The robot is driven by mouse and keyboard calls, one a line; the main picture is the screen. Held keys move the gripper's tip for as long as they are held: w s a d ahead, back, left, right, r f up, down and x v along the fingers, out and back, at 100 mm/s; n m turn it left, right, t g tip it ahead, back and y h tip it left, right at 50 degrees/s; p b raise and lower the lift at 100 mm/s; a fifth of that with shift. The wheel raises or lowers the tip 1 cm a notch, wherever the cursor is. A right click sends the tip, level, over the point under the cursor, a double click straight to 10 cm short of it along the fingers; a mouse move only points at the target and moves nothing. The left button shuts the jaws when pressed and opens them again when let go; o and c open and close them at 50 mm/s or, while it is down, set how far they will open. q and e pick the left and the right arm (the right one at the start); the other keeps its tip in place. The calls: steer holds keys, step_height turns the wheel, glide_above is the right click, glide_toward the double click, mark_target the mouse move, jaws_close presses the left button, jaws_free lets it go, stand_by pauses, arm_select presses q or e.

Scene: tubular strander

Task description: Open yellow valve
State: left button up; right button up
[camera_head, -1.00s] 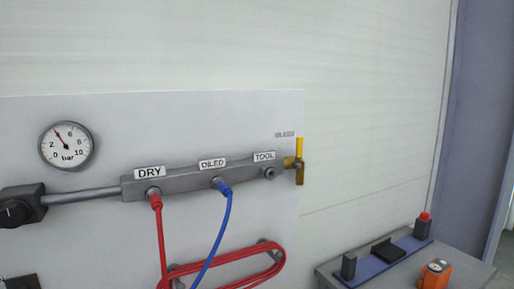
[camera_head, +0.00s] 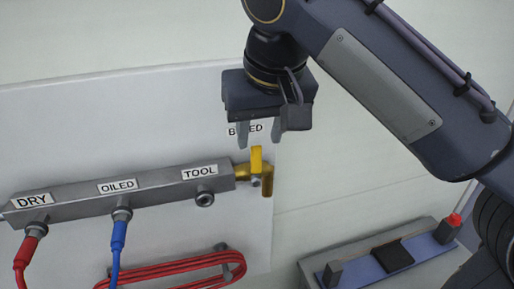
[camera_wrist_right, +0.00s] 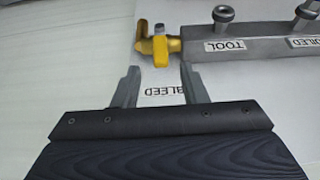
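The yellow valve handle (camera_head: 256,158) sits on a brass valve body (camera_head: 267,182) at the right end of the grey manifold, just below the BLEED label. In the head view the handle points up. My right gripper (camera_head: 260,140) is open and empty, fingers pointing down, in front of the label and just above the handle. In the right wrist view the gripper (camera_wrist_right: 160,82) shows two spread fingers with the yellow handle (camera_wrist_right: 161,52) just beyond the tips, roughly between them. I see no contact. My left gripper is not in view.
The grey manifold (camera_head: 120,192) carries a red hose (camera_head: 27,255) at DRY and a blue hose (camera_head: 118,240) at OILED; the TOOL port (camera_head: 205,199) is bare. A coiled red hose (camera_head: 170,270) hangs below. A bench (camera_head: 330,242) stands at lower right.

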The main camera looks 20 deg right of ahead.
mark_target(257, 148)
steer(key=x, duration=0.5)
steer(key=shift+w+f, duration=0.1)
steer(key=shift+f, duration=0.25)
jaws_close()
